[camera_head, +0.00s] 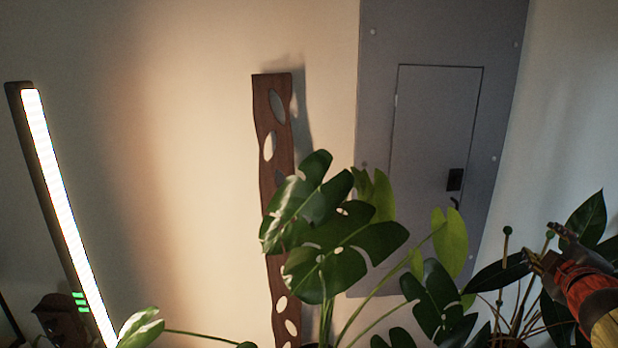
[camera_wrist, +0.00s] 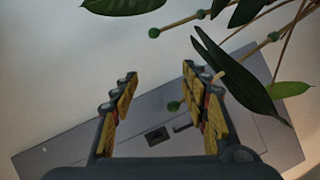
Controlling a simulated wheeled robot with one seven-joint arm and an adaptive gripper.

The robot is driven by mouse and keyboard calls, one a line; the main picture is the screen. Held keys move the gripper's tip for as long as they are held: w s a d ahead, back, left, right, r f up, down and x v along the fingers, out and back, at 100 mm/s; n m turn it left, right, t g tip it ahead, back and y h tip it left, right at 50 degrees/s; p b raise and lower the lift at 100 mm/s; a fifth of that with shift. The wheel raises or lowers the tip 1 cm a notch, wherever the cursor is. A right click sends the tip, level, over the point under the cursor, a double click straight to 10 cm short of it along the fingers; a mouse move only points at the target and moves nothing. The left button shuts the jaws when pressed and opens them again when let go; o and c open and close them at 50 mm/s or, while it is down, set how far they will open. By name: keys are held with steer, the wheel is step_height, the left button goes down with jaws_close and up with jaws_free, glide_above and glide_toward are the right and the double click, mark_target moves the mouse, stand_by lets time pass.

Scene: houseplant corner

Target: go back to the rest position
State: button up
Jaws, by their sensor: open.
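My gripper (camera_head: 543,243) is at the right edge of the head view, among the leaves and thin stems of a dark-leaved plant (camera_head: 587,219). In the wrist view my gripper (camera_wrist: 160,74) has its two yellow-padded fingers spread apart, and nothing is held between them. A long dark leaf (camera_wrist: 236,75) lies close to the right finger; I cannot tell whether they touch. A stem with a round green tip (camera_wrist: 154,33) crosses beyond the fingertips.
A monstera (camera_head: 335,240) stands left of my gripper. A grey wall panel (camera_head: 440,120) with a small door is behind; it also shows in the wrist view (camera_wrist: 75,150). A lit tube lamp (camera_head: 65,210) and a perforated wooden board (camera_head: 272,180) stand further left.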

steer(key=s+f+m+g+h, duration=0.2)
steer(key=s+f+m+g, duration=0.2)
steer(key=s+f+m, duration=0.2)
steer(key=s+a+f+m+g+y, duration=0.3)
steer(key=s+a+f+m+g, duration=0.15)
steer(key=s+a+f, duration=0.5)
steer(key=s+a+f+n+y, duration=0.1)
steer(key=s+a+y, duration=0.1)
steer(key=a, duration=0.8)
steer(key=s+a+f+y, duration=0.1)
steer(key=s+a+y, duration=0.2)
steer(key=a, duration=0.8)
steer(key=shift+s+a+f+n+y+p, duration=0.2)
steer(key=shift+s+f+n+y+p, duration=0.15)
steer(key=shift+s, duration=0.65)
